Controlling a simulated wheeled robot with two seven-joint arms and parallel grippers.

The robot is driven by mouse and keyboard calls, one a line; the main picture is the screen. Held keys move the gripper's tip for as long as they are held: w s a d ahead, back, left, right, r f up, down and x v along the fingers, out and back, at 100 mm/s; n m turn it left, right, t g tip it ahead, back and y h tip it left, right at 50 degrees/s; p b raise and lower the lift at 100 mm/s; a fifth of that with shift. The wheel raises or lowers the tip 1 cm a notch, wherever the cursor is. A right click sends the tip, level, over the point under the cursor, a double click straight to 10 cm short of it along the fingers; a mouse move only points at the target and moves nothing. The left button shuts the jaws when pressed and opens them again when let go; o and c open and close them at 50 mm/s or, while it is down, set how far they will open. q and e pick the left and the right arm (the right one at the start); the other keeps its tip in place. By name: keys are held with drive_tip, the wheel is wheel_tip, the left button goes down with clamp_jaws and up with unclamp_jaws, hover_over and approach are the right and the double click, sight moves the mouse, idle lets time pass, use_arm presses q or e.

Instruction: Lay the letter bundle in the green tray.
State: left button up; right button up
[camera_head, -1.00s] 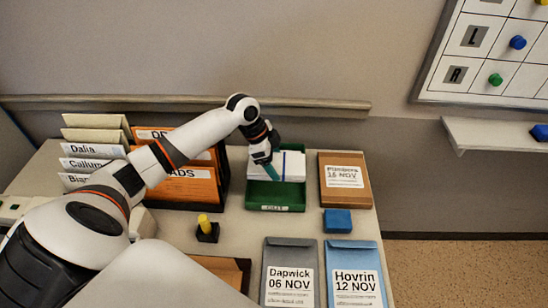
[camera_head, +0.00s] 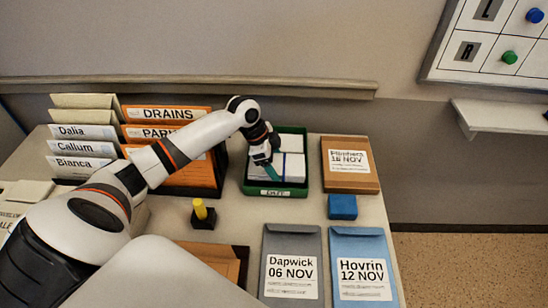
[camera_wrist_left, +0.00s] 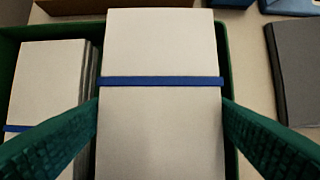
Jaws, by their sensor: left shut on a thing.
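The letter bundle (camera_wrist_left: 160,45) is a white stack with a blue band. My left gripper (camera_wrist_left: 161,108) is shut on it, one teal finger on each side. The green tray (camera_head: 277,191) stands on the desk, and the held bundle is within its outline in the head view. Its green wall shows beside the bundle in the left wrist view. A second white banded bundle (camera_wrist_left: 48,85) lies in the tray beside the held one. In the head view my left gripper (camera_head: 270,168) partly covers the bundles. Whether the held bundle touches the tray floor is hidden. My right gripper is not in view.
Orange folders (camera_head: 190,173) stand left of the tray. A brown envelope stack (camera_head: 349,184) and a blue block (camera_head: 342,207) are on the right. Grey (camera_head: 292,240) and blue (camera_head: 360,245) envelopes lie in front. A yellow-handled stamp (camera_head: 201,210) stands at front left.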

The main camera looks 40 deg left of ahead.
use_arm(q)
drive_tip(key=shift+f, duration=0.1)
idle(0.3)
drive_tip(key=o, duration=1.1)
drive_tip(key=shift+c, duration=0.2)
drive_tip(key=v, duration=1.2)
drive_tip(key=shift+d, duration=0.1)
